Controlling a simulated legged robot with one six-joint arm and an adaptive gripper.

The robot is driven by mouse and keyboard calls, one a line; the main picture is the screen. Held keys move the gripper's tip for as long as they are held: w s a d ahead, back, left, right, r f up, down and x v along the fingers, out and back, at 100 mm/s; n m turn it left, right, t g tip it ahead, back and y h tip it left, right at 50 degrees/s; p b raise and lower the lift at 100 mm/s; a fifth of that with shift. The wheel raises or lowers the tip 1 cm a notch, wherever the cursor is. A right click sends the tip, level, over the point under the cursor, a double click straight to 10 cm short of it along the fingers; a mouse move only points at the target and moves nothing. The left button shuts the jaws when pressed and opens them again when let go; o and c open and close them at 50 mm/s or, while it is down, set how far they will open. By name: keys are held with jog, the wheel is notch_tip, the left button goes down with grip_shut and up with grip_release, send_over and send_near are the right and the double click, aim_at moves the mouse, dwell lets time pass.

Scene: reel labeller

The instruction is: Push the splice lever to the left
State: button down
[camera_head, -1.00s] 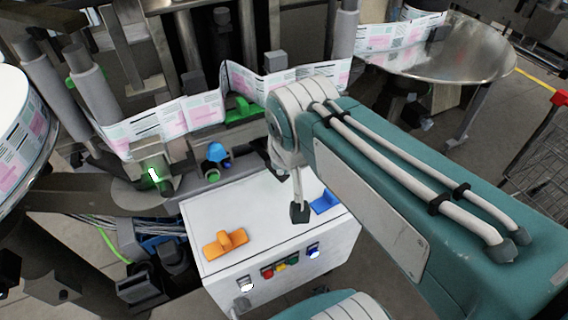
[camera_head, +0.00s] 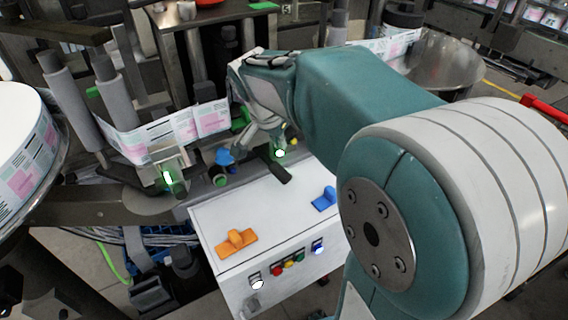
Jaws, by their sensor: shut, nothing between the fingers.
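No part is clearly marked as the splice lever, so I cannot tell which it is. A blue knob-like part (camera_head: 225,157) stands on the grey rail behind the white cabinet. An orange handle (camera_head: 237,242) sits at the left of the cabinet's top, and a blue handle (camera_head: 325,199) at its right. My gripper (camera_head: 277,168) points down near the cabinet's rear edge, right of the blue knob-like part and apart from both handles. Its dark tips look close together and empty. My arm hides part of the machine behind.
The white cabinet (camera_head: 272,215) has coloured buttons (camera_head: 288,263) on its front; its top between the handles is clear. A printed label web (camera_head: 180,130) runs behind. A label reel (camera_head: 25,150) stands at left, a metal dish (camera_head: 440,62) at upper right.

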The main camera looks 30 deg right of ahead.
aim_at(271, 164)
jog(key=shift+d+f, duration=0.35)
jog(key=shift+d, duration=0.1)
jog(key=x, duration=0.8)
jog(key=shift+a, duration=0.2)
jog(key=shift+w+d+f, duration=0.2)
jog(key=shift+d+f, duration=0.1)
jog(key=shift+f, duration=0.35)
jog(key=shift+a, duration=0.15)
